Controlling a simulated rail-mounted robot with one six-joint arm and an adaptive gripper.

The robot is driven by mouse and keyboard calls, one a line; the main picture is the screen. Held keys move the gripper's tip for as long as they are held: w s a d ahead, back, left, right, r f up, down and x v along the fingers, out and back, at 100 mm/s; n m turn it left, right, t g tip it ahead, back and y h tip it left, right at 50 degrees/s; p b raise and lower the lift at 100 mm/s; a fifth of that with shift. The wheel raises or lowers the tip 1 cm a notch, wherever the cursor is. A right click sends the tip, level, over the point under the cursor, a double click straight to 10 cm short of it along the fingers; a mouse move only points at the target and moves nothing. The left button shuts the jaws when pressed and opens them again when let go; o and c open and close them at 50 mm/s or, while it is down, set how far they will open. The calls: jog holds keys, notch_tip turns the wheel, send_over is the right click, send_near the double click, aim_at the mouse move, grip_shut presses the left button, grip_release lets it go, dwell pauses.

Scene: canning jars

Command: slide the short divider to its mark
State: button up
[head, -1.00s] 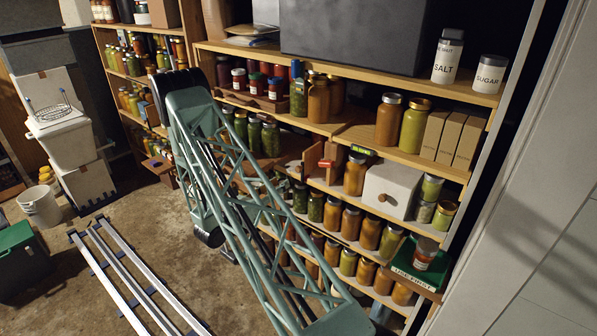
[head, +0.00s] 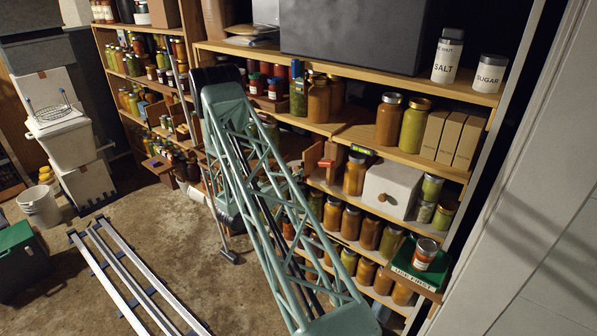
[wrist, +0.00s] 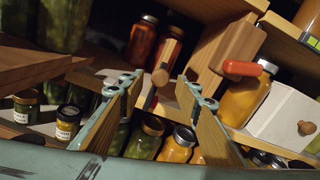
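A light wooden upright panel (wrist: 220,52) with a red handle (wrist: 243,69) stands on the middle shelf in the wrist view. Its red handle also shows in the head view (head: 327,163). Left of it, a smaller wooden piece (wrist: 170,52) carries a round wooden peg (wrist: 161,76). I cannot tell for sure which is the short divider, and I cannot make out its mark. My gripper (wrist: 158,84) is open, its two fingers apart in front of the shelf, below the wooden pieces. Nothing is seen between its tips. My arm hides the gripper in the head view.
A white drawer box (head: 393,190) with a round knob stands right of the red handle. Jars (head: 355,174) crowd the shelves close around my fingers. A green tray (head: 418,262) holds a jar at lower right.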

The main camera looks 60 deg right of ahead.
aim_at(309, 163)
jog(key=shift+s+d, duration=0.1)
jog(key=shift+d, duration=1.8)
jog(key=shift+c, duration=0.6)
